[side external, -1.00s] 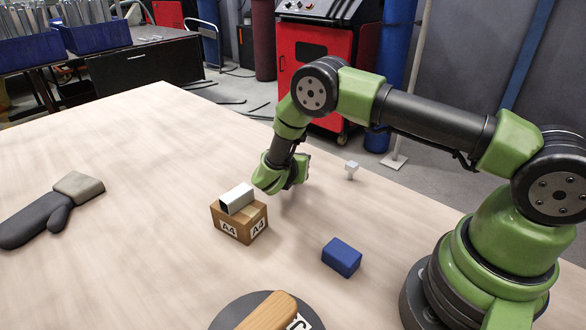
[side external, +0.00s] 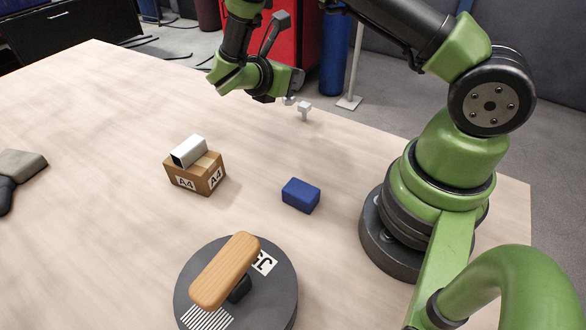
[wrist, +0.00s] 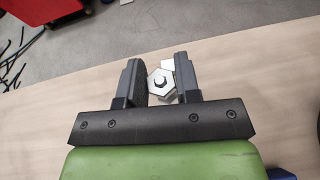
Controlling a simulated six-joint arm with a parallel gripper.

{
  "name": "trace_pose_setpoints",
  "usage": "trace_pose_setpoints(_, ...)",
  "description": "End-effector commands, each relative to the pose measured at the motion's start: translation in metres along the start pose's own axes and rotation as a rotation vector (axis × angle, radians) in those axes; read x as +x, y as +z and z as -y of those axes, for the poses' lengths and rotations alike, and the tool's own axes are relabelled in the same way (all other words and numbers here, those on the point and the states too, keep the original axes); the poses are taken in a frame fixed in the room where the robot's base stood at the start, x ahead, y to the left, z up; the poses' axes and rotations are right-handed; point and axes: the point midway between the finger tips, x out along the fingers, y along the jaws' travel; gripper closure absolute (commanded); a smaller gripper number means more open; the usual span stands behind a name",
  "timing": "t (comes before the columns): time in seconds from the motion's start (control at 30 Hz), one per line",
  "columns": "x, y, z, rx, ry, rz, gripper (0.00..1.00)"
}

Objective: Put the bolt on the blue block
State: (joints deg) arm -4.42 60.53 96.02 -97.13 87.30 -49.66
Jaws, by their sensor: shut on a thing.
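My gripper (side external: 290,92) is in the air above the table's far edge. In the wrist view its two fingers (wrist: 160,82) are closed around a silver piece with a hexagonal head, which I take for the bolt (wrist: 161,83). In the side view only a small pale bit of the bolt (side external: 289,101) shows below the fingers. The blue block (side external: 300,195) lies on the table nearer the camera, well apart from the gripper. Its top is bare.
A small pale T-shaped piece (side external: 304,109) stands near the far edge, close to the gripper. A cardboard box (side external: 196,176) carries a silver rectangular tube (side external: 188,151). A dark round disc (side external: 284,290) with a wooden handle (side external: 226,270) is in front. A glove (side external: 20,166) lies at left.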

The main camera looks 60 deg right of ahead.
Motion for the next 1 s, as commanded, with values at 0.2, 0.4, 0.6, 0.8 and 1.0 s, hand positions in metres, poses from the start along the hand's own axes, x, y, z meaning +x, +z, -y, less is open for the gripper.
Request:
trace_pose_setpoints(0.2, 0.007, -0.007, 0.107, 0.269, -0.658, 0.004, 0.99)
trace_pose_setpoints(0.4, -0.030, -0.015, 0.171, 0.502, -1.220, 0.003, 0.99)
trace_pose_setpoints(0.6, -0.083, -0.020, 0.196, 0.721, -1.745, 0.003, 0.99)
trace_pose_setpoints(0.8, -0.129, -0.017, 0.187, 0.925, -2.233, 0.001, 0.99)
trace_pose_setpoints(1.0, -0.153, -0.009, 0.162, 1.080, -2.606, 0.000, 0.99)
